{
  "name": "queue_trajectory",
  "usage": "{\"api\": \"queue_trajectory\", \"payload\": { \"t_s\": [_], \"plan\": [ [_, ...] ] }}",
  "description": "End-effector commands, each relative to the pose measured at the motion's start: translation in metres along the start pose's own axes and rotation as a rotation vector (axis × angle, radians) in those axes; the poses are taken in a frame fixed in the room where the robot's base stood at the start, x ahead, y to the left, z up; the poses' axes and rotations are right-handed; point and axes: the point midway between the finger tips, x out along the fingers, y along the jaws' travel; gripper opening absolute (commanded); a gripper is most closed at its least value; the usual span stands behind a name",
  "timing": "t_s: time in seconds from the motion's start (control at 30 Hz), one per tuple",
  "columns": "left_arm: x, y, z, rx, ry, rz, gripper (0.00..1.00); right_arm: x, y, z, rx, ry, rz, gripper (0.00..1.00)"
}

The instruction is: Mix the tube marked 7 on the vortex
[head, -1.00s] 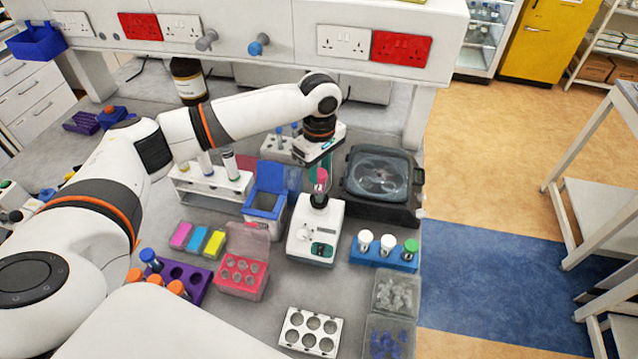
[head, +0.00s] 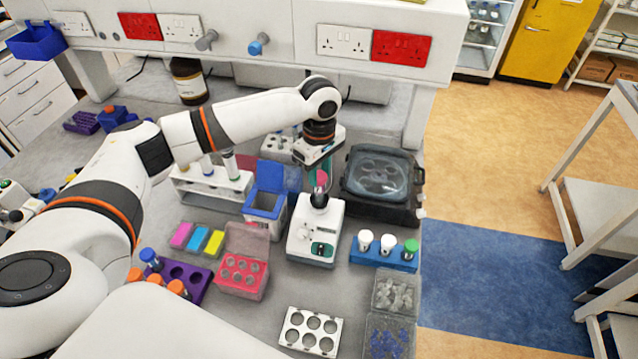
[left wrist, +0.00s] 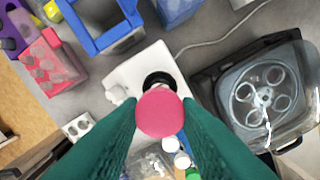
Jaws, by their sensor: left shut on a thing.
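The vortex mixer (head: 316,232) is a white box with a dark cup on top, standing mid-bench. A tube with a pink-red cap (head: 321,178) is upright over the cup, and its cap (left wrist: 160,112) fills the middle of the left wrist view. My left gripper (head: 319,172) is shut on this tube, its green fingers on both sides of the cap. The tube's lower end is at the black cup (left wrist: 158,80); I cannot tell how firmly it presses there. No number can be read on the tube. My right gripper is not in view.
A dark centrifuge (head: 382,185) stands close to the right of the mixer. A blue rack (head: 384,256) with white- and green-capped tubes is at front right. A blue open box (head: 265,200) and white tube rack (head: 211,187) stand to the left.

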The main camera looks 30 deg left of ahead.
Motion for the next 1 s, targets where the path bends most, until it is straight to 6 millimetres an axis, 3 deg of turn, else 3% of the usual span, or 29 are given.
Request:
{"api": "queue_trajectory", "payload": {
  "t_s": [1.0],
  "plan": [
    [0.0071, 0.0004, -0.0003, 0.0, 0.001, 0.002, 0.15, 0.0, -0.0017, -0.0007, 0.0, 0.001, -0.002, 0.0]
  ]
}}
